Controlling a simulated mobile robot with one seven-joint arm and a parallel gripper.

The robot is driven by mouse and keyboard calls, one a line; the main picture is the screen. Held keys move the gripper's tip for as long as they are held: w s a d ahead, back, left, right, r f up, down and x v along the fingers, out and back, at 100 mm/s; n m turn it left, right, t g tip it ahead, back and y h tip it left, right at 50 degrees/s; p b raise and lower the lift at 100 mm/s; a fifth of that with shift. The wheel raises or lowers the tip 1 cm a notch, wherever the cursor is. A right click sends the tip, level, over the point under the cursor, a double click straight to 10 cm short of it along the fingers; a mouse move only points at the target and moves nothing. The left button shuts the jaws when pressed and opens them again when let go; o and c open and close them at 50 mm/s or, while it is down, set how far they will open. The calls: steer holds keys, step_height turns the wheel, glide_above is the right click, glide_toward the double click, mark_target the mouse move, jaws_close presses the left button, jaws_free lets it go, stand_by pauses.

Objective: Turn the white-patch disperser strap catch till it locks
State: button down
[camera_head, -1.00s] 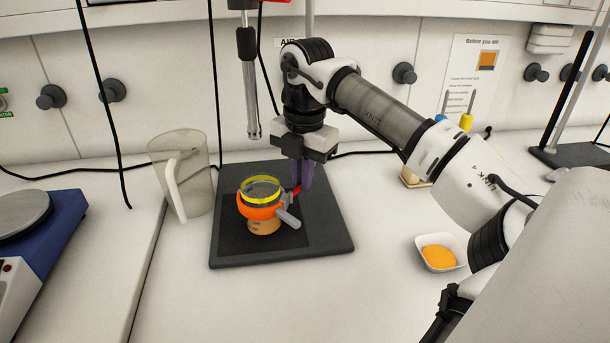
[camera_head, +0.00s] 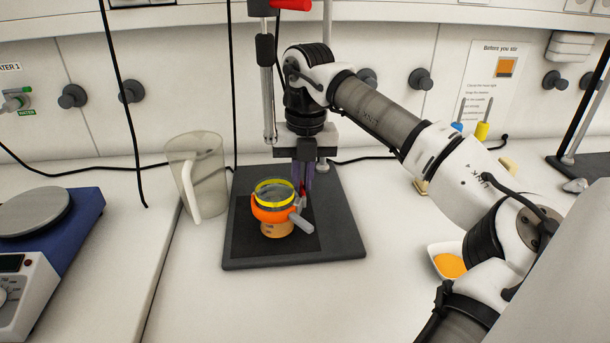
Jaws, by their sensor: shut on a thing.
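A beaker (camera_head: 274,188) with a yellow rim stands on the dark stand base (camera_head: 342,240). An orange strap (camera_head: 268,214) goes around it. A grey lever (camera_head: 301,223) sticks out at the strap's right front side. My gripper (camera_head: 303,184) points down just right of the beaker, its purple fingers shut on the small red strap catch (camera_head: 303,188). The fingers hide most of the catch. I cannot make out a white patch on it. The disperser shaft (camera_head: 268,95) hangs above and behind the beaker, left of my gripper.
A clear jug (camera_head: 193,175) stands close to the left of the base. A blue hotplate (camera_head: 75,230) is at far left. A white dish (camera_head: 447,262) with orange contents sits at right, near my arm. The bench in front of the base is clear.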

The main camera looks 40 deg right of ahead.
stand_by(0.3)
steer(key=c, duration=1.5)
jaws_free()
steer(key=shift+a, duration=0.15)
